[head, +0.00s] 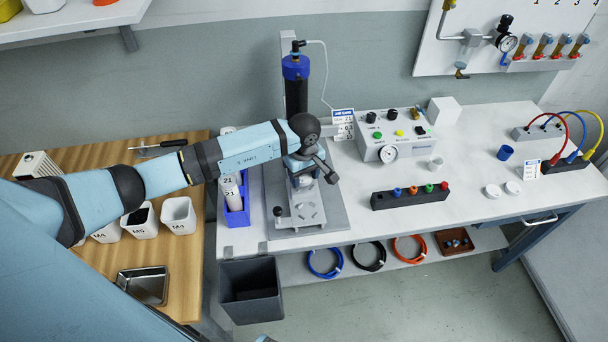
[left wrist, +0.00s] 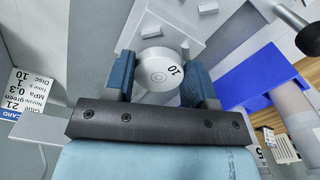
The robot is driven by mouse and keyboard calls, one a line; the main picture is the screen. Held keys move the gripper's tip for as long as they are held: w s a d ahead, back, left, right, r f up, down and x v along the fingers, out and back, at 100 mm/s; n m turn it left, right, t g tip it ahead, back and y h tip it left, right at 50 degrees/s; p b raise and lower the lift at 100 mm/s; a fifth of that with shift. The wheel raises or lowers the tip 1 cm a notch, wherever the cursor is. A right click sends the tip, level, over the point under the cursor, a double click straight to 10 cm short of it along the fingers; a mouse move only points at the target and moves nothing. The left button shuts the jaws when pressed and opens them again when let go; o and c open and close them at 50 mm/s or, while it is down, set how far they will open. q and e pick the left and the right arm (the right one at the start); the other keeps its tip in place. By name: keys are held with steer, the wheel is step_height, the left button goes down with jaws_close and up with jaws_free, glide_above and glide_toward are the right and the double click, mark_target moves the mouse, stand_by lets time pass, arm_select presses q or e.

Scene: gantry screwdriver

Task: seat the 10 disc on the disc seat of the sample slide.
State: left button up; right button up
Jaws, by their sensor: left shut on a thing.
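The white disc marked 10 (left wrist: 158,72) is between the two blue fingers of my left gripper (left wrist: 160,80), which is shut on it. In the head view my left gripper (head: 303,180) is over the test stand, above the back part of the grey sample slide (head: 307,214). The slide lies on the stand's base plate. The disc seat is hidden by the gripper and the disc. I cannot tell whether the disc touches the slide. My right gripper is not in view.
The blue-capped press cylinder (head: 295,85) rises just behind the gripper. The control box (head: 400,135) and dark peg block (head: 409,198) are on the right.

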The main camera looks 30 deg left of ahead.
mark_target(304, 178)
arm_select(q)
steer(key=shift+f, duration=0.1)
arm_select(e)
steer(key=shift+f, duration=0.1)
arm_select(q)
steer(key=shift+f+b, duration=0.55)
steer(key=shift+b, duration=0.05)
steer(key=o, duration=1)
steer(key=shift+r, duration=0.1)
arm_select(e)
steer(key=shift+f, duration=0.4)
arm_select(q)
step_height(304, 178, up, 2)
steer(key=shift+r, duration=0.2)
step_height(304, 178, up, 12)
steer(key=shift+f, duration=0.25)
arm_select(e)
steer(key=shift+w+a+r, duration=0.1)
arm_select(q)
steer(key=shift+s+f, duration=0.1)
